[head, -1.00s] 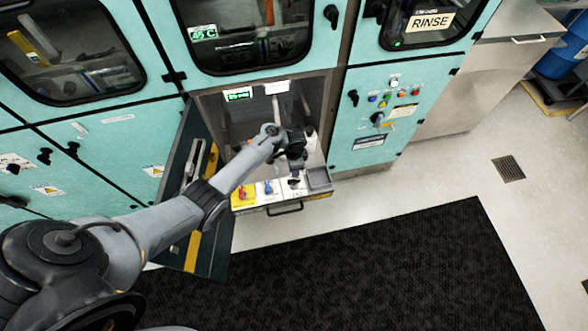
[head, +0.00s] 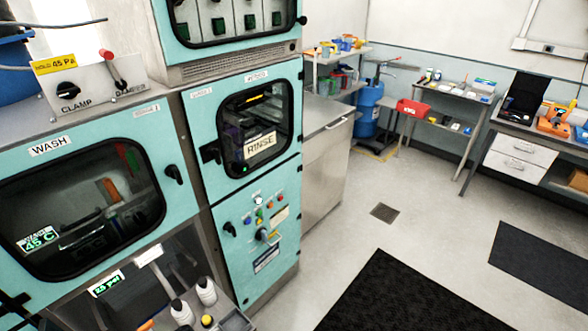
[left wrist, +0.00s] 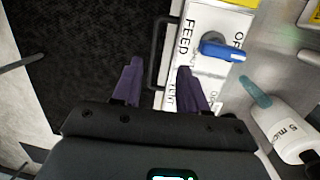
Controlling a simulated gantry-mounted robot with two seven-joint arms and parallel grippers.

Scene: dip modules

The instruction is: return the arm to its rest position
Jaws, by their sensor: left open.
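My left gripper (left wrist: 160,85) shows in the left wrist view, its two dark purple fingers apart with nothing held between them. Beyond the fingers are a dark drawer handle (left wrist: 157,52) and a white panel marked FEED (left wrist: 192,45) with a blue valve handle (left wrist: 222,49). Whether the fingers touch any of these I cannot tell. A white bottle (left wrist: 283,125) lies to the right of the fingers in that view. Neither arm shows in the head view now, and my right gripper is in no view.
In the head view, white bottles (head: 206,291) stand in the open bay under the WASH window (head: 85,205). The RINSE cabinet (head: 255,215) stands beside it. Open floor with a drain (head: 384,213) and a black mat (head: 395,295) lies right. Benches (head: 450,105) line the back wall.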

